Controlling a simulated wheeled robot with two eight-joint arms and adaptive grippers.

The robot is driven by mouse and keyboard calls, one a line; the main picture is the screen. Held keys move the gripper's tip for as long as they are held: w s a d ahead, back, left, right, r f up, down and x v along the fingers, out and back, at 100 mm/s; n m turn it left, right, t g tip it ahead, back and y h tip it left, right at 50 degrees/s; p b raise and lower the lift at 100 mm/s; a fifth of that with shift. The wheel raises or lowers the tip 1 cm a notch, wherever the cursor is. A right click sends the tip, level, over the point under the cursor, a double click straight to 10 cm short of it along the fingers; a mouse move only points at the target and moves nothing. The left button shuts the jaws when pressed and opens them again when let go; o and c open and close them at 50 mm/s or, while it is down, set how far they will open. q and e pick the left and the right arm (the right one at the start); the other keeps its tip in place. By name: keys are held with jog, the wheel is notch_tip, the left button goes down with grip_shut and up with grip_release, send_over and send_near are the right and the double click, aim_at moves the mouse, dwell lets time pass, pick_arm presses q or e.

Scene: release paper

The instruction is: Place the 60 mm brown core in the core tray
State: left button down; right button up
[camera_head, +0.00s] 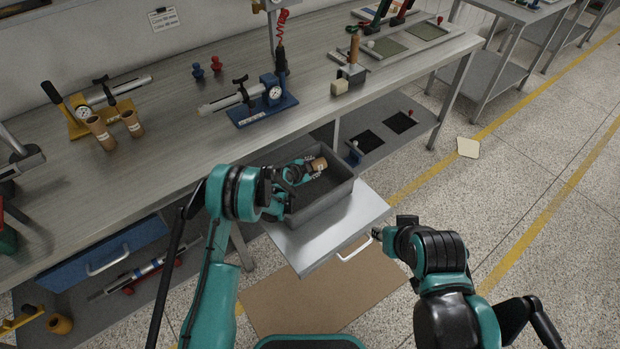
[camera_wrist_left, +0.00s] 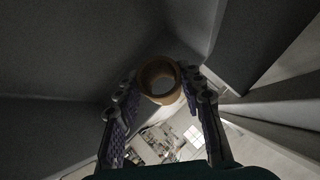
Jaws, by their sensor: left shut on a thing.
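A brown hollow core (camera_head: 317,164) is held by my left gripper (camera_head: 309,168) at the grey tray (camera_head: 322,205), within its outline in the head view. The tray sits on a pulled-out metal drawer. In the left wrist view the core (camera_wrist_left: 159,78) shows its open end between the two fingers (camera_wrist_left: 160,92), with dark grey walls around. I cannot tell whether the core touches the tray floor. Two more brown cores, (camera_head: 101,132) and (camera_head: 132,123), stand on the bench at the left. My right gripper (camera_head: 379,234) is beside the drawer handle; its fingers are too small to read.
The open drawer (camera_head: 350,222) with its handle (camera_head: 355,248) juts from under the bench (camera_head: 190,110). A blue clamp gauge (camera_head: 262,108) and a yellow one (camera_head: 90,112) stand on the bench. A blue drawer (camera_head: 105,255) is at lower left. The floor at right is mostly clear.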

pick_arm(q)
jog(key=shift+w+a+f, duration=0.2)
jog(key=shift+a+f, duration=0.2)
jog(key=shift+a, duration=0.1)
notch_tip(320, 180, down, 4)
jog(key=shift+b, duration=1.15)
jog(key=shift+r, duration=0.15)
jog(key=shift+f, duration=0.6)
jog(key=c, duration=1)
grip_release()
jog(key=shift+o, duration=0.2)
